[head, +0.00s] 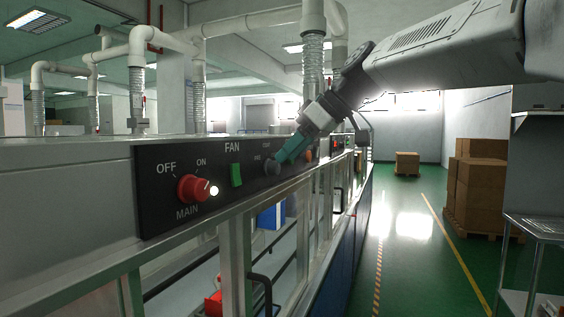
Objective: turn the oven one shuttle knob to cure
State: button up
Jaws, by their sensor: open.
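A dark round knob (271,167) sits on the black control panel (150,212), right of the FAN switch. It looks like the shuttle knob, but the small labels around it are too blurred to read, and its pointer cannot be made out. My gripper (283,160), with teal fingers, comes in from the upper right and is open. Its fingertips are at the right side of the knob and overlap it in the picture. I cannot tell whether they touch it. The gripper hides part of the panel behind it.
A red MAIN knob (193,188) with OFF and ON labels, a lit white lamp (214,191) and a green FAN switch (236,175) are left of the knob. Metal frame posts and black handles (262,290) stand below. The green aisle at right is clear, with boxes (480,180) beyond.

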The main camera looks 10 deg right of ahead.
aim_at(278, 165)
jog(key=shift+x, duration=1.75)
jog(key=shift+c, duration=0.3)
jog(key=c, duration=0.9)
jog(key=m+g+y, duration=0.1)
jog(key=g+y, duration=0.1)
jog(key=m+g+y, duration=0.2)
jog(key=w+m+g+y, duration=0.1)
jog(key=m+g+y, duration=0.1)
jog(key=shift+d+f, duration=0.3)
jog(key=shift+d, duration=0.1)
jog(key=shift+m+y, duration=0.3)
